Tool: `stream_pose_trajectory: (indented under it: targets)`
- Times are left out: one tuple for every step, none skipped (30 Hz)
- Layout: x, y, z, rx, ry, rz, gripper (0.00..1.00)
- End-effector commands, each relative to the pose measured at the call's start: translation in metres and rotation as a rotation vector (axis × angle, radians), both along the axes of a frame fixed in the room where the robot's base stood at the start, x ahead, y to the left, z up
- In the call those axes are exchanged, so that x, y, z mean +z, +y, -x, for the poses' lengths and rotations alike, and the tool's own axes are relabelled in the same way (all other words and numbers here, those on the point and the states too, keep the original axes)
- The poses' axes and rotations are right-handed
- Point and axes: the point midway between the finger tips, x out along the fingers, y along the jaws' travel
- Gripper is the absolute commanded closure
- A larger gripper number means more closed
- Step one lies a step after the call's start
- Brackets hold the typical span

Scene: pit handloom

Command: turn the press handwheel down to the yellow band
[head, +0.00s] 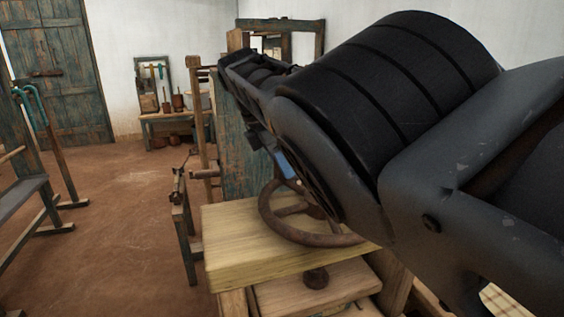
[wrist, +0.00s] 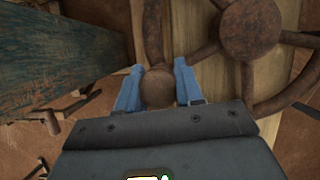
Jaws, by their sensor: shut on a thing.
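The press handwheel (head: 312,238) is a rusty brown spoked ring lying flat above a pale wooden beam (head: 235,255) in the head view. In the wrist view its hub (wrist: 251,27) is at the upper right, with spokes running out to the rim. My gripper (wrist: 158,85) has blue fingers on both sides of a round brown knob (wrist: 158,88) at the wheel's rim, and is shut on it. In the head view my arm hides part of the wheel, and one blue finger (head: 287,165) shows. I cannot make out a yellow band in either view.
A worn green wooden board (head: 240,150) stands close behind the wheel; it also shows at the left in the wrist view (wrist: 55,60). A wooden stand (head: 185,225) is left of the press. The earth floor (head: 110,230) further left is mostly clear.

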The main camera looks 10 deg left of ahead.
Motion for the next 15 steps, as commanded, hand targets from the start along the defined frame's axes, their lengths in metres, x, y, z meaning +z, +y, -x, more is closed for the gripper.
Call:
stream_pose_trajectory:
  targets:
    - [0.0007, -0.0003, -0.0015, 0.002, -0.006, 0.000, 1.00]
    - [0.0007, -0.0003, -0.0015, 0.002, -0.006, 0.000, 1.00]
    - [0.0009, -0.0003, -0.0015, 0.002, -0.006, 0.000, 1.00]
    - [0.0009, -0.0003, -0.0015, 0.002, -0.006, 0.000, 0.62]
    - [0.0009, -0.0003, -0.0016, 0.002, -0.006, 0.000, 0.59]
    - [0.0009, -0.0003, -0.0015, 0.002, -0.006, 0.000, 0.55]
    - [0.0008, -0.0003, -0.0014, 0.002, -0.005, -0.001, 0.52]
    - [0.0007, -0.0004, -0.0013, 0.002, -0.005, -0.001, 0.50]
    - [0.0007, -0.0003, -0.0012, 0.002, -0.004, 0.000, 0.46]
    - [0.0007, -0.0004, -0.0011, 0.002, -0.004, 0.000, 0.43]
    - [0.0007, -0.0003, -0.0010, 0.001, -0.003, 0.000, 0.40]
    - [0.0006, -0.0003, -0.0009, 0.001, -0.003, 0.000, 0.39]
    - [0.0005, -0.0003, -0.0009, 0.001, -0.003, -0.001, 0.39]
    - [0.0005, -0.0003, -0.0008, 0.001, -0.003, -0.001, 0.39]
    - [0.0005, -0.0003, -0.0008, 0.001, -0.002, 0.000, 0.39]
